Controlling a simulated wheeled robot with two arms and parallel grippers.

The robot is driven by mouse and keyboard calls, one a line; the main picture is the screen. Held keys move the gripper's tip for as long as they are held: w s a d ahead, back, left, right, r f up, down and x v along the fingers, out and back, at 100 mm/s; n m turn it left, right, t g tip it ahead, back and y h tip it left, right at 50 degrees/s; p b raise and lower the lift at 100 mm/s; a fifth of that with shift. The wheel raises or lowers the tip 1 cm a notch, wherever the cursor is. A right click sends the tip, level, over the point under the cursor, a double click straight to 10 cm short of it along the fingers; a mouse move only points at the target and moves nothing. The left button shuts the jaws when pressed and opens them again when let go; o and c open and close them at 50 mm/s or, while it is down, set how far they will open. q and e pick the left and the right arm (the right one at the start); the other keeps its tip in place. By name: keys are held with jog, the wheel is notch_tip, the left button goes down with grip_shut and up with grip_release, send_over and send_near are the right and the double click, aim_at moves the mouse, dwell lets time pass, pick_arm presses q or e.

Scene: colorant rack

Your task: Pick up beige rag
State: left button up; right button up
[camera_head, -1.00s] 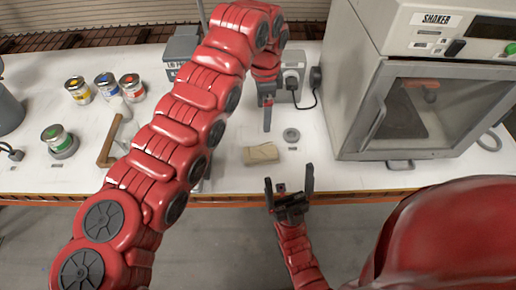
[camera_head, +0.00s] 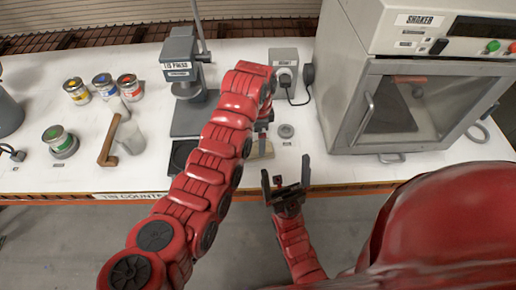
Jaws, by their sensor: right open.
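The beige rag (camera_head: 267,150) lies on the white counter near its front edge, in the head view. My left arm reaches over the counter from the lower left and hides the rag's left part. The fingers of my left gripper (camera_head: 262,142) point down over the rag and overlap it in the picture. I cannot tell whether they touch it or how far apart they are. My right gripper (camera_head: 286,180) is open and empty, with its fingers pointing up, just in front of the counter's edge and a little right of the rag.
A grey lid press (camera_head: 181,70) stands behind my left arm. A grey box with a plug (camera_head: 285,62) and a small grey ring (camera_head: 286,130) are beyond the rag. The shaker cabinet (camera_head: 345,90) fills the right side. Several paint cans (camera_head: 60,140) stand at left.

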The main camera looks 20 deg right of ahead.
pick_arm(q)
jog(key=f+p, duration=0.3)
jog(key=f, duration=0.1)
jog(key=shift+s+a, duration=0.2)
jog(key=shift+s, duration=0.05)
jog(key=shift+f, duration=0.4)
jog(key=c, duration=1.2)
jog(key=shift+c, duration=0.2)
jog(key=shift+r, duration=0.1)
